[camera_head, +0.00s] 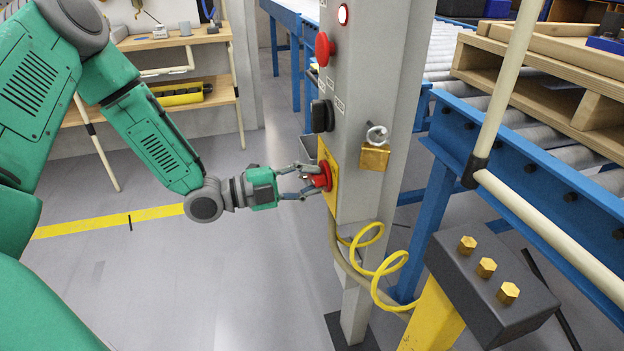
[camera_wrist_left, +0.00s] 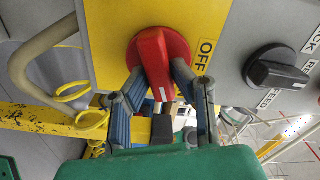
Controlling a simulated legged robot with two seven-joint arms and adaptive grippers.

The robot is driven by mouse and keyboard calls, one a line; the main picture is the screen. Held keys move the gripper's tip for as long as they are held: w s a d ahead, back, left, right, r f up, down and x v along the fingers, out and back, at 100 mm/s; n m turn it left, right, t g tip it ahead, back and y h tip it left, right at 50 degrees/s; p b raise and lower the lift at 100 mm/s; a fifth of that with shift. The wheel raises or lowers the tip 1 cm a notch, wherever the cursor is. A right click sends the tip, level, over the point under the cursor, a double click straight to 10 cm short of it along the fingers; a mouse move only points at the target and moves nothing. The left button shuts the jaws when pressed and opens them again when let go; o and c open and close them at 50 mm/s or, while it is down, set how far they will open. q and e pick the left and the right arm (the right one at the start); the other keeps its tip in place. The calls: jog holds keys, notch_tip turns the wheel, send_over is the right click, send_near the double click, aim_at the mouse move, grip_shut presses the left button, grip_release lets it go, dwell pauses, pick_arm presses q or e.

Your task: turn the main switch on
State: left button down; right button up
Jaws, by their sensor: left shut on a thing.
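The main switch is a red rotary knob (camera_head: 321,178) on a yellow plate (camera_head: 328,168), low on the grey control post. My left gripper (camera_head: 306,182) reaches it from the left and is shut on the knob. In the left wrist view the red knob (camera_wrist_left: 160,58) sits between the two fingers of my left gripper (camera_wrist_left: 163,95). A white mark shows on the knob's handle, and the word OFF is printed on the yellow plate (camera_wrist_left: 203,30) to its right. My right gripper is not in view.
On the post (camera_head: 372,90) above are a black knob (camera_head: 321,115), a red push button (camera_head: 323,48) and a lit red lamp (camera_head: 343,14). A brass padlock (camera_head: 375,157) hangs on its side. A yellow coiled cable (camera_head: 372,262) hangs below. A blue roller conveyor (camera_head: 520,155) stands right.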

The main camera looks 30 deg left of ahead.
pick_arm(q)
jog(key=shift+s+a+f, duration=0.1)
jog(key=shift+f, duration=0.2)
jog(key=c, duration=1.5)
grip_release()
jog(key=shift+o, duration=0.5)
jog(key=shift+a+r, duration=0.1)
jog(key=v, duration=1.2)
jog(key=shift+a, duration=0.1)
